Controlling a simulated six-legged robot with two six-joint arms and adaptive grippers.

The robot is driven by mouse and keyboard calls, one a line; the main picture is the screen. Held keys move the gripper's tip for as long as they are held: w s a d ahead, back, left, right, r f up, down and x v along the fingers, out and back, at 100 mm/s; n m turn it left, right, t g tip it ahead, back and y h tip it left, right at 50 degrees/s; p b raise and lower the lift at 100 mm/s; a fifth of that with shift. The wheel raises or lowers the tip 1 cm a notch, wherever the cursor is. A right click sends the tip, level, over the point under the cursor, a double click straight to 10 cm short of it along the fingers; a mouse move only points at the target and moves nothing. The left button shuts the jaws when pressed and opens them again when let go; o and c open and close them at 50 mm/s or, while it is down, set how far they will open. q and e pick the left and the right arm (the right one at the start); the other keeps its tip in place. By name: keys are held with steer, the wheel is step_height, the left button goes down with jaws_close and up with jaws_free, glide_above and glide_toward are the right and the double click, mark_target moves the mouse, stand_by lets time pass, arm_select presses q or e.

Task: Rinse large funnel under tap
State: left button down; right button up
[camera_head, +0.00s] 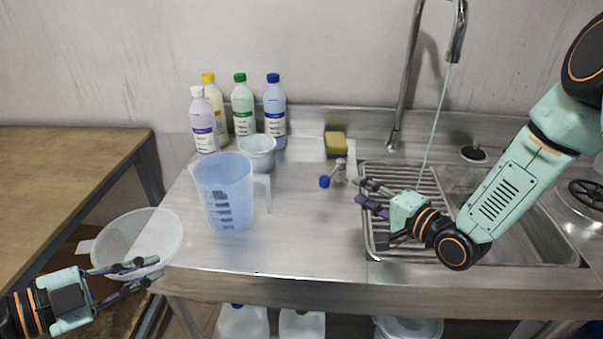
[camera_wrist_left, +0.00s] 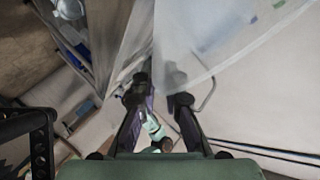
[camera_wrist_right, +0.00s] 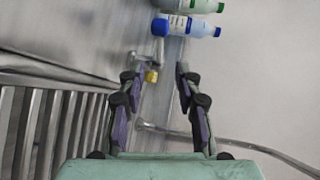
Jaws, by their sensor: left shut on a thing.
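The large funnel (camera_head: 135,238) is white and translucent, with a wide rim turned up, off the left front corner of the steel counter. My left gripper (camera_head: 141,274) is shut on its wall. The funnel fills the upper part of the left wrist view (camera_wrist_left: 220,40) as a pale sheet between the fingers. The chrome tap (camera_head: 457,38) stands at the back right, and a thin water stream (camera_head: 432,127) falls from it toward the sink (camera_head: 520,215). My right gripper (camera_head: 366,192) is open and empty over the left edge of the rack.
A blue measuring jug (camera_head: 224,190), a small grey cup (camera_head: 257,154), several bottles (camera_head: 243,105) and a yellow sponge (camera_head: 336,143) stand on the counter. A wire rack (camera_head: 400,180) covers the sink's left part. A wooden table (camera_head: 70,160) is at left. The counter's front middle is clear.

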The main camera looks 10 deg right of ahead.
mark_target(330, 173)
steer(key=b+x, duration=0.1)
steer(key=x, duration=0.9)
steer(key=shift+w+a+f, duration=0.2)
steer(key=shift+w, duration=0.1)
arm_select(q)
steer(key=shift+a+f, duration=0.1)
steer(key=shift+f, duration=0.7)
arm_select(e)
steer(key=shift+w+a+f, duration=0.1)
steer(key=shift+w+a, duration=0.2)
steer(key=shift+w, duration=0.15)
arm_select(q)
steer(key=shift+s, duration=0.1)
arm_select(e)
steer(key=shift+d, duration=0.1)
steer(key=shift+c, duration=0.6)
jaws_close()
